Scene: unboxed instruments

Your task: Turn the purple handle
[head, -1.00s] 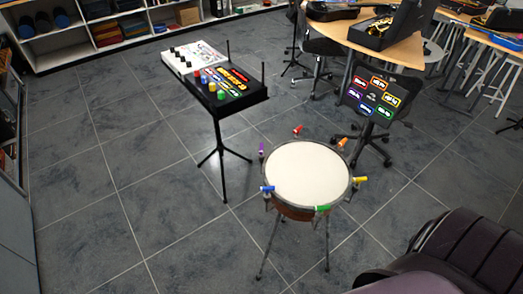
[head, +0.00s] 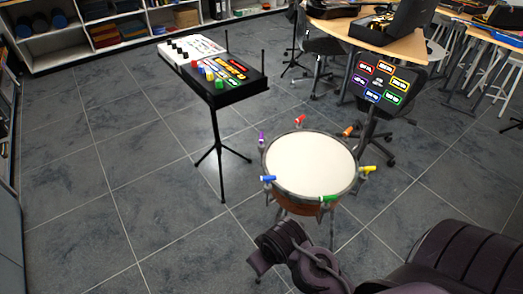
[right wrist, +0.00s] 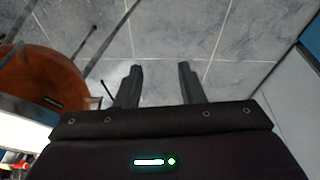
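The purple handle (head: 262,138) is a small upright knob on the left rim of the drum (head: 310,164), which has a white top and a brown shell. My right arm reaches in front of the drum from the lower right in the head view, apart from the purple handle. My right gripper (right wrist: 160,72) is open and empty in the right wrist view, with floor between its fingers. The drum's brown shell (right wrist: 40,85) is at the left of that view, and the purple handle cannot be made out there. My left gripper is out of view.
Red (head: 300,120), orange (head: 348,131), yellow (head: 368,169), green (head: 328,198) and blue (head: 268,178) handles ring the drum. A coloured panel (head: 381,83) stands behind it. A black button console (head: 232,92) on a stand is at back left.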

